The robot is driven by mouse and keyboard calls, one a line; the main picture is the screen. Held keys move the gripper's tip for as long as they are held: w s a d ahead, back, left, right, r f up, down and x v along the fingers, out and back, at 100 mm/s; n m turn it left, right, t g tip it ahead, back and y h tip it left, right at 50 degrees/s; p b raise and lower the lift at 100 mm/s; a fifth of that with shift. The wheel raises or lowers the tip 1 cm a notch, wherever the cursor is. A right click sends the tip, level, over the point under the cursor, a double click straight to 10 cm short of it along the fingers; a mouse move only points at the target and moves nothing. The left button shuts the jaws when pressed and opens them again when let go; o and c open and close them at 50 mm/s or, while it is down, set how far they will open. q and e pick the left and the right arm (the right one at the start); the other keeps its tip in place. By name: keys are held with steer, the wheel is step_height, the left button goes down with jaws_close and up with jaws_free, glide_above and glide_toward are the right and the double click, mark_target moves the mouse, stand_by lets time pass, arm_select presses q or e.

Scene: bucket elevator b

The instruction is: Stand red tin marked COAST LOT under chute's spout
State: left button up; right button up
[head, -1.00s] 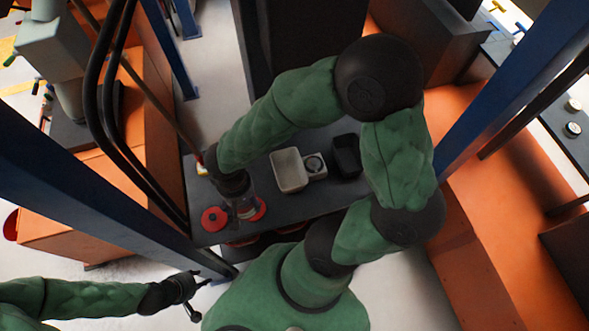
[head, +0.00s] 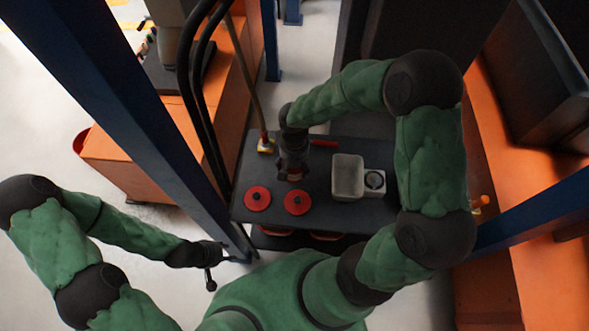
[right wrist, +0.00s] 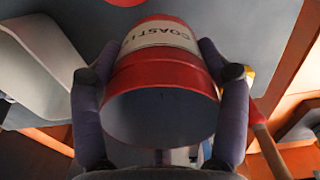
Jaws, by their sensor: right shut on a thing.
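The red tin (right wrist: 165,72) has a pale label band on which "COAST" and part of another letter show; the rest is cut off. My right gripper (right wrist: 160,105) is shut on it, one finger on each side, with the tin's open grey end towards the wrist camera. In the head view my right gripper (head: 292,172) is over the back left of the dark table, and the tin is mostly hidden under it. My left gripper (head: 218,266) is open and empty, left of the table near the blue post. I cannot make out the chute's spout.
The dark table (head: 325,208) holds two red round lids (head: 257,198) in front of my right gripper, a grey bin (head: 347,178), a small pale box with a round dark top (head: 374,181), and a red bar (head: 323,143). Black hoses (head: 190,90) and a blue post (head: 130,120) stand left.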

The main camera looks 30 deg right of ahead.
steer(key=shift+w+d+f, duration=0.3)
steer(key=shift+w+f, duration=0.15)
steer(key=shift+f, duration=0.25)
steer(key=shift+w+f+b, duration=0.15)
steer(key=shift+f+b, duration=0.95)
steer(key=shift+f, duration=0.5)
steer(key=shift+f, duration=0.2)
steer(key=o, duration=1.3)
steer(key=shift+r, duration=0.1)
steer(key=shift+c, duration=0.2)
